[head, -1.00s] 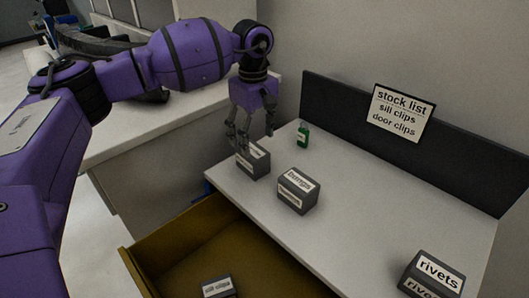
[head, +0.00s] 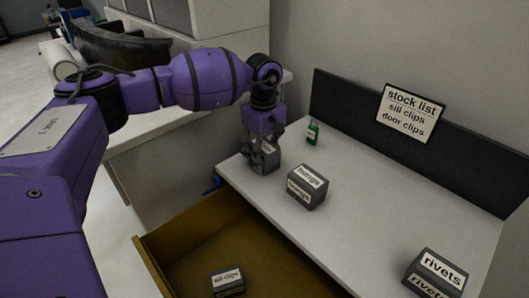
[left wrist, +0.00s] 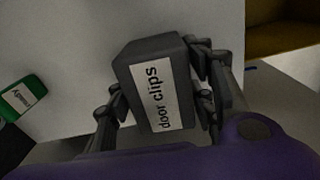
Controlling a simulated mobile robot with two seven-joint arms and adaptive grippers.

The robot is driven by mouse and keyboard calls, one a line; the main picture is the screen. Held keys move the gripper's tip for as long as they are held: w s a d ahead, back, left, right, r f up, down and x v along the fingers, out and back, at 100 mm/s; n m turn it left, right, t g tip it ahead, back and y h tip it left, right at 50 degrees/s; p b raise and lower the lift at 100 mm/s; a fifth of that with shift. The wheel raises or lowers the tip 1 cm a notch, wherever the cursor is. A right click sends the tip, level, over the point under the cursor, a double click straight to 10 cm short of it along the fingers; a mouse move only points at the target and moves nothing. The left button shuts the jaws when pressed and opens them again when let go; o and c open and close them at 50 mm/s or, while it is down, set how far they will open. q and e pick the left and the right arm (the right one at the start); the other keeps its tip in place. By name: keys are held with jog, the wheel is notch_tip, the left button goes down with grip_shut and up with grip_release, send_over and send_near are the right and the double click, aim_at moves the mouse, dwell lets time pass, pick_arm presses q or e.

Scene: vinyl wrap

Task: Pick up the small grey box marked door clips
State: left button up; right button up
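The small grey box marked door clips (left wrist: 157,92) fills the middle of the left wrist view, its white label facing the camera. In the head view it stands near the table's left edge, partly hidden by my left gripper (head: 264,152). The fingers of my left gripper (left wrist: 160,95) lie along both sides of the box, very close to it or touching. I cannot tell whether they are pressed shut on it. The box appears to be on the table. My right gripper is not in view.
A hinges box (head: 307,187) stands just right of my left gripper, with a small green bottle (head: 312,133) behind. A rivets box (head: 436,272) is at the front right. An open drawer (head: 190,240) holds a sill clips box (head: 227,281). A stock list sign (head: 411,112) stands behind.

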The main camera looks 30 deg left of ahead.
pick_arm(q)
jog(key=c, duration=0.7)
jog(key=shift+r, duration=0.1)
